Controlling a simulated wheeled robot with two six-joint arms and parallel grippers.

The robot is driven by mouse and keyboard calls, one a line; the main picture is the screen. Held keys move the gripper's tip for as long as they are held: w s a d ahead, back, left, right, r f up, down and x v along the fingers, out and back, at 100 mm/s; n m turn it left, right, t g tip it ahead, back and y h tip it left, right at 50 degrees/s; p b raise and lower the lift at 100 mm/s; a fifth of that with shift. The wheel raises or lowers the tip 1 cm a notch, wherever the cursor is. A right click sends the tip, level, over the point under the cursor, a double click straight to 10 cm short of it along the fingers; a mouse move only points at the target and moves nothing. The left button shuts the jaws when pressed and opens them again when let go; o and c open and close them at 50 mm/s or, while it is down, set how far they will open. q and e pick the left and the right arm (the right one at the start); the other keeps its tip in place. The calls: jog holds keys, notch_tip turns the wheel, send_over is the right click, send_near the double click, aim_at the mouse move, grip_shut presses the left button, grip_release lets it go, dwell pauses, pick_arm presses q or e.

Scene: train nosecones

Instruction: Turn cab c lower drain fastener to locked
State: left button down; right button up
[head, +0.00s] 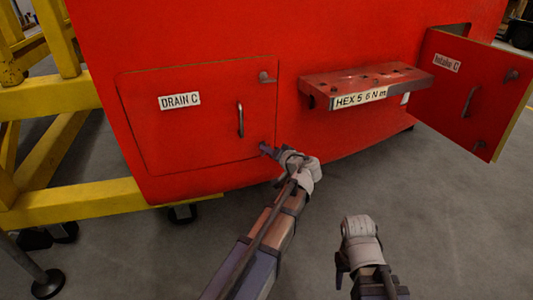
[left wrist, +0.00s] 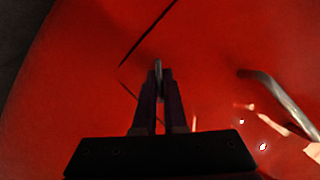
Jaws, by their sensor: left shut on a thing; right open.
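The red cab's DRAIN C panel (head: 205,125) is closed, with a grey handle (head: 240,120) on its right side. An upper fastener (head: 265,77) sits at its top right corner. My left gripper (head: 265,148) is at the panel's lower right corner. In the left wrist view its two dark fingers (left wrist: 158,90) are shut on the lower drain fastener (left wrist: 158,66), a small grey piece near the panel seam. The gripper mostly hides this fastener in the head view, so I cannot tell its turned position. My right gripper (head: 345,265) is open and empty, low over the floor.
A red tool shelf (head: 365,82) labelled HEX 5 6 N m juts out right of the panel. An open door labelled Intake C (head: 470,90) swings out at far right. Yellow framing (head: 60,100) stands at left. The grey floor (head: 440,220) at lower right is clear.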

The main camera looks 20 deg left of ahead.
pick_arm(q)
jog(key=m+y+b, duration=0.1)
jog(key=m, duration=0.1)
jog(key=m+y+b, duration=0.1)
jog(key=m+b, duration=0.1)
jog(key=shift+w+d+f, duration=0.1)
jog(key=shift+f, duration=0.25)
jog(key=shift+m+y+b, duration=0.6)
jog(key=shift+m+b, duration=0.55)
jog(key=shift+m, duration=0.05)
jog(key=shift+r+m+y+b, duration=0.1)
jog(key=shift+m+y+b, duration=0.2)
jog(key=shift+m+b, duration=0.25)
jog(key=shift+r+m, duration=0.1)
jog(key=shift+m, duration=0.15)
jog(key=c, duration=1)
grip_release()
jog(key=v, duration=0.7)
jog(key=shift+s+d, duration=0.25)
jog(key=shift+d, duration=0.1)
